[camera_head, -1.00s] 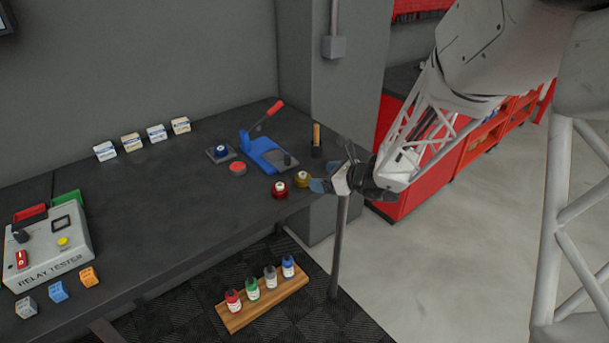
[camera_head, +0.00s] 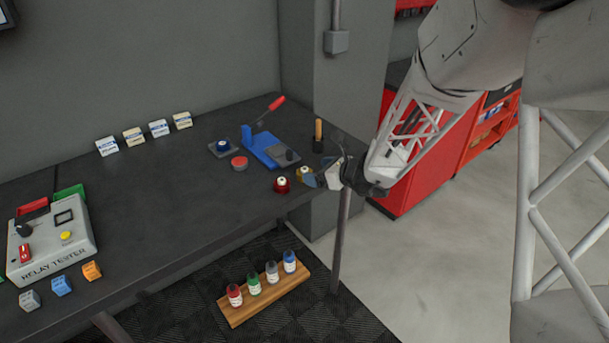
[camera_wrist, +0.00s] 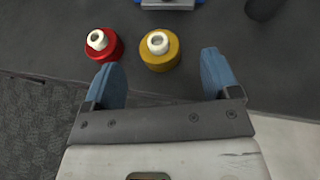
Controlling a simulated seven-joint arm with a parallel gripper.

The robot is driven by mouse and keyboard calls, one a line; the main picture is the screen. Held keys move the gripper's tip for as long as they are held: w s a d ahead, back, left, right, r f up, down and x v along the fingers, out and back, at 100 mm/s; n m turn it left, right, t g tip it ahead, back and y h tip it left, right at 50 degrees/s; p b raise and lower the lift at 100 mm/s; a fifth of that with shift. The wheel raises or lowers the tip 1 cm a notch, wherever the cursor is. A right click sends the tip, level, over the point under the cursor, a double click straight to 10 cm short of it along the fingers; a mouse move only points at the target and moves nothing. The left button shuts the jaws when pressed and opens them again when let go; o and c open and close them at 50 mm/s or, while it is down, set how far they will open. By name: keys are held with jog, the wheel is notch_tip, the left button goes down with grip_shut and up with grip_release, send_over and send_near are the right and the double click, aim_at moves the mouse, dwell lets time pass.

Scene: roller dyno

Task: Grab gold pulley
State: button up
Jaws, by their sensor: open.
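The gold pulley (camera_wrist: 161,54) stands on the dark table near its right front corner. It has a gold body and a white hub on top. In the head view the gold pulley (camera_head: 303,173) is partly hidden by my gripper (camera_head: 318,177). In the wrist view my gripper (camera_wrist: 162,78) is open and empty, with its blue fingertips apart. The gold pulley lies just ahead of the fingertips, roughly midway between them. No contact is visible.
A red pulley (camera_wrist: 101,43) stands close left of the gold one, near the left finger. The table edge is close by.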

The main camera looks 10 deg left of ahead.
aim_at(305, 169)
jog(key=shift+a, duration=0.1)
jog(key=shift+r+x, duration=0.2)
jog(key=shift+x, duration=2.3)
jog(key=shift+a, duration=0.1)
jog(key=c, duration=1.1)
jog(key=shift+o, duration=0.2)
jog(key=shift+r, duration=0.1)
jog(key=shift+r, duration=0.75)
notch_tip(305, 169, up, 2)
jog(key=shift+r, duration=0.1)
jog(key=s+d, duration=0.2)
jog(key=s, duration=0.5)
jog(key=s+d+r, duration=0.1)
jog(key=s+d, duration=0.2)
jog(key=s, duration=0.5)
jog(key=shift+d, duration=0.35)
